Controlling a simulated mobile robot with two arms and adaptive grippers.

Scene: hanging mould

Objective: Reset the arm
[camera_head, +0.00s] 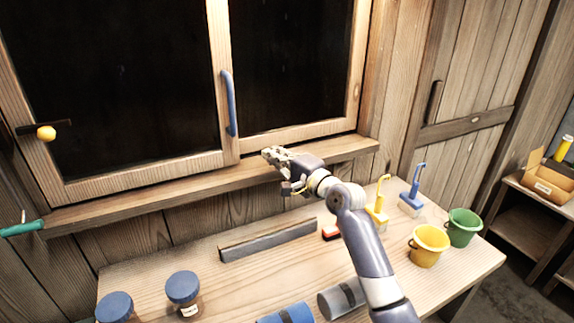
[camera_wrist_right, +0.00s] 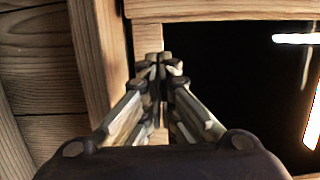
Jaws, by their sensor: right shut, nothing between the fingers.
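My right arm reaches up from the lower right over the table in the head view. My right gripper (camera_head: 272,156) is in front of the window sill, below the right window pane. In the right wrist view the gripper (camera_wrist_right: 163,68) has its fingertips together with nothing held, close to the wooden window frame (camera_wrist_right: 146,42). My left gripper does not show in either view.
The window has a blue handle (camera_head: 230,103). On the table (camera_head: 200,251) lie a grey bar (camera_head: 267,240) and blue-lidded jars (camera_head: 183,288). Brushes (camera_head: 412,200), a yellow bucket (camera_head: 428,246) and a green bucket (camera_head: 462,228) stand right of my arm.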

